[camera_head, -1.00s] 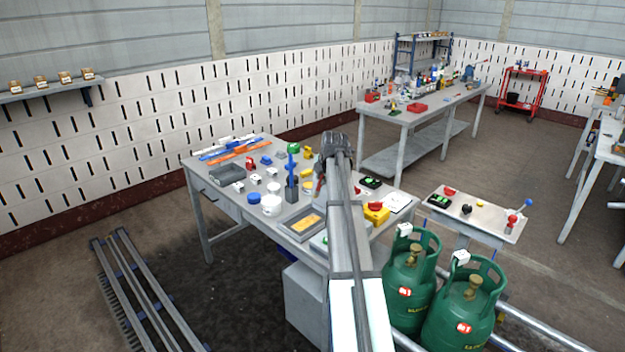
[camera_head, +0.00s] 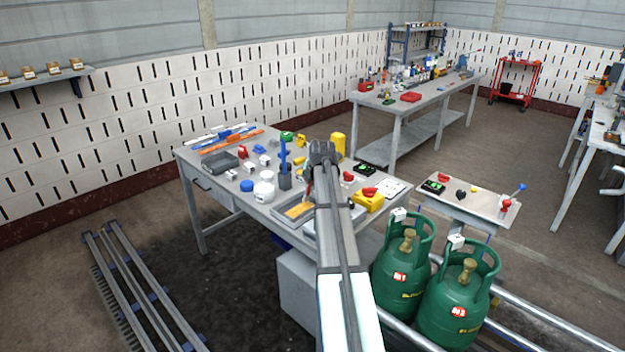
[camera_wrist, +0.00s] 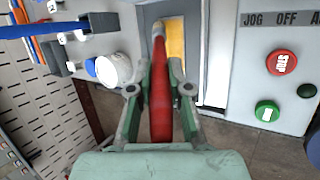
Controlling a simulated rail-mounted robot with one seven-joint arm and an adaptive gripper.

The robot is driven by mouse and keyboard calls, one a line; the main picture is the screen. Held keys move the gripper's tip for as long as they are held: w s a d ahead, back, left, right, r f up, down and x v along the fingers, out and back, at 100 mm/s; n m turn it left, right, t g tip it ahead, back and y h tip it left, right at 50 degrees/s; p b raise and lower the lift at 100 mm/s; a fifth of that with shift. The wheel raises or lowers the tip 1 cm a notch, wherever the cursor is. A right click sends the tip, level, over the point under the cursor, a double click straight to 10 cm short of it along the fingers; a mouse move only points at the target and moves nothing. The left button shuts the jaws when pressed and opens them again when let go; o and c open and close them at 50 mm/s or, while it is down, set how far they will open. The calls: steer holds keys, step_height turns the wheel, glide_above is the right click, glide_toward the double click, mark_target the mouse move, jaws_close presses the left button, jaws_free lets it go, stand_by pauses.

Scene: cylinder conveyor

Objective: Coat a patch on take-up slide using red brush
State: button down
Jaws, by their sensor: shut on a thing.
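My gripper (camera_head: 320,160) is above the middle of the near workbench. In the wrist view, my gripper (camera_wrist: 160,92) is shut on the red handle of the brush (camera_wrist: 160,105). The brush points away from the jaws, and its pale tip end reaches over the grey tray (camera_wrist: 150,14) with a yellow-orange filling (camera_wrist: 176,42). Whether the bristles touch the filling I cannot tell. In the head view the brush (camera_head: 308,188) hangs below my gripper beside the tray (camera_head: 278,208), partly hidden by my arm. I cannot make out the take-up slide.
White jars (camera_head: 263,190) and a dark holder with a blue upright tool (camera_head: 284,165) stand left of the tray. A yellow box with a red button (camera_head: 368,200) is to the right. Two green gas cylinders (camera_head: 403,265) stand in front. A control panel (camera_wrist: 275,60) shows in the wrist view.

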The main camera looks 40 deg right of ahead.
step_height(320, 180, up, 8)
steer(key=d+p, duration=0.2)
steer(key=p, duration=0.1)
steer(key=shift+w, duration=0.15)
stand_by(1.0)
stand_by(0.5)
